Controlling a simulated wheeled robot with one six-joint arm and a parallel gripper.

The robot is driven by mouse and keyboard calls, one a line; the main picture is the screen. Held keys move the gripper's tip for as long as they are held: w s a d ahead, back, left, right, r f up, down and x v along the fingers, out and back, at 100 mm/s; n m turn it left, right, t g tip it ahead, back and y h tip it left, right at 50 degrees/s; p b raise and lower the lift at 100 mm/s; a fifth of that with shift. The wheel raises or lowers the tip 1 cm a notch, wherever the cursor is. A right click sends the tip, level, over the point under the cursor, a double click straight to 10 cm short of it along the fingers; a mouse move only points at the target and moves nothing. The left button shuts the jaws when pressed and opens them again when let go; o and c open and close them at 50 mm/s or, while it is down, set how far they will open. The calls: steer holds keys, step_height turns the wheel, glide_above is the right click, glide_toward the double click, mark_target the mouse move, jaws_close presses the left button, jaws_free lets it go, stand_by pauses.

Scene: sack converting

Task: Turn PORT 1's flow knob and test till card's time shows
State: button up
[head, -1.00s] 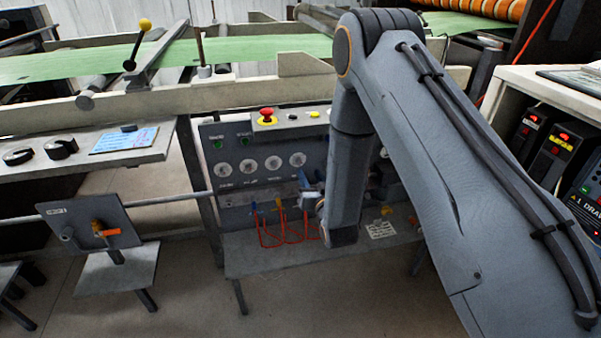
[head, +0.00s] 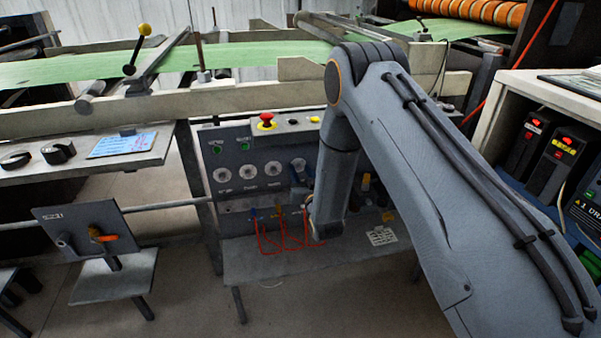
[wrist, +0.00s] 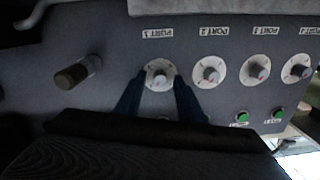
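In the wrist view the port labels are upside down. The PORT 1 knob (wrist: 160,74), a grey knob on a white dial, is leftmost there. My gripper (wrist: 160,80) is open, its two dark blue fingers on either side of this knob; I cannot tell whether they touch it. In the head view my arm and gripper (head: 303,184) hide most of that dial on the grey panel (head: 235,150). A white card (head: 381,236) lies on the shelf below and a light blue card (head: 123,144) on the left console; their writing is unreadable.
More dials, including PORT 2 (wrist: 209,70), stand close beside PORT 1. A brown-tipped peg (wrist: 72,76) sticks out on the other side. A red emergency button (head: 266,121) tops the panel; red hoses (head: 285,245) hang below. Two green lamps (wrist: 242,117) show.

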jaws_close()
steer(key=shift+n, duration=0.3)
steer(key=n+p, duration=0.1)
steer(key=n, duration=0.4)
steer(key=shift+a+r+n, duration=0.1)
steer(key=shift+n, duration=0.2)
steer(key=n+p, duration=0.1)
steer(key=n, duration=0.4)
steer(key=shift+s, duration=0.1)
steer(key=n+p, duration=0.1)
steer(key=n, duration=0.5)
steer(key=shift+a+h, duration=0.1)
steer(key=shift+h, duration=0.3)
steer(key=n, duration=0.6)
steer(key=shift+f+n+p, duration=0.2)
steer(key=shift+n+p, duration=0.1)
steer(key=shift+n, duration=0.1)
